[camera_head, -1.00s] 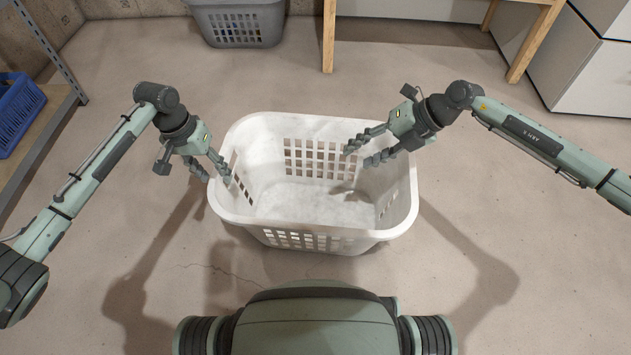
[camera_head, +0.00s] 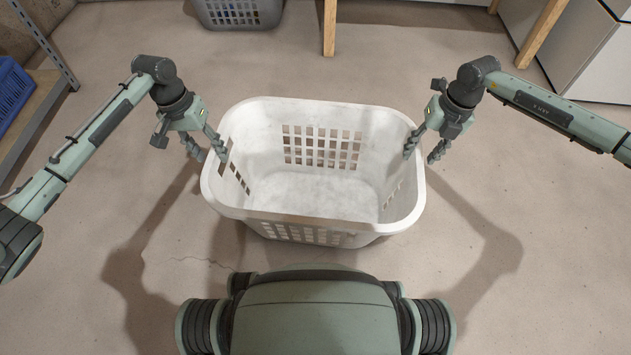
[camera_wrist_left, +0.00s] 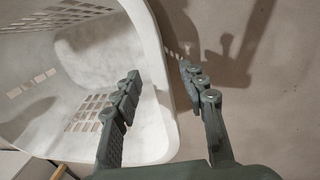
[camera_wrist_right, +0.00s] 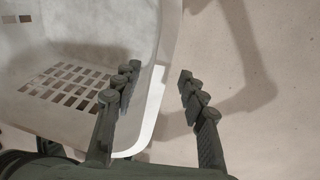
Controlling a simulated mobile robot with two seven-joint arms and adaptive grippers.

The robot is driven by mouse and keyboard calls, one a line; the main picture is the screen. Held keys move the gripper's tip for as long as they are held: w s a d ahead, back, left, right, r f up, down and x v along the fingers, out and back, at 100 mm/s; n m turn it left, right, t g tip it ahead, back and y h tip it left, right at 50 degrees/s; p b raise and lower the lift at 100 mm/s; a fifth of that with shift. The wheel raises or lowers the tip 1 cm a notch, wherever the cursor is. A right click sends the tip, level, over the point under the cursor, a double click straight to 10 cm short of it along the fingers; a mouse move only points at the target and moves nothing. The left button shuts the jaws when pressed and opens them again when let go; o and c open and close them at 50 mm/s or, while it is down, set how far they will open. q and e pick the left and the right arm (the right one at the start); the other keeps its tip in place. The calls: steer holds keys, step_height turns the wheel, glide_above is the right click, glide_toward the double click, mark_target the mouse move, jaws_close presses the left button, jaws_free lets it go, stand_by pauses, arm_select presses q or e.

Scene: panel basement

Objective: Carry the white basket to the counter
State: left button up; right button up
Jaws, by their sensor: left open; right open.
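The white basket (camera_head: 312,212) stands upright and empty on the floor in front of me, with slotted walls. My left gripper (camera_head: 208,153) is open at its left rim. In the left wrist view the fingers (camera_wrist_left: 160,90) sit on either side of the basket wall (camera_wrist_left: 150,50), one inside and one outside. My right gripper (camera_head: 424,156) is open at the right rim. In the right wrist view its fingers (camera_wrist_right: 158,85) also sit on either side of the basket wall (camera_wrist_right: 168,40). I cannot tell whether any finger touches. The counter cannot be made out with certainty.
A grey basket (camera_head: 238,12) stands at the back. A wooden leg (camera_head: 329,28) rises near it, and another wooden leg (camera_head: 541,35) stands before a white cabinet (camera_head: 590,60) at the right. A blue crate (camera_head: 12,92) sits on a shelf at the left. Floor around the basket is clear.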

arm_select(q)
steer(key=shift+d+f, duration=0.15)
steer(key=shift+f, duration=0.8)
steer(key=shift+d+f, duration=0.1)
steer(key=shift+f, duration=0.85)
arm_select(e)
steer(key=shift+a+f, duration=0.15)
steer(key=shift+f, duration=0.8)
steer(key=shift+a+f, duration=0.1)
steer(key=shift+f, duration=0.8)
arm_select(q)
steer(key=shift+c, duration=0.3)
arm_select(e)
steer(key=shift+c, duration=0.3)
arm_select(q)
jaws_close()
arm_select(e)
jaws_close()
arm_select(q)
steer(key=shift+r, duration=0.1)
arm_select(e)
steer(key=shift+w, duration=0.1)
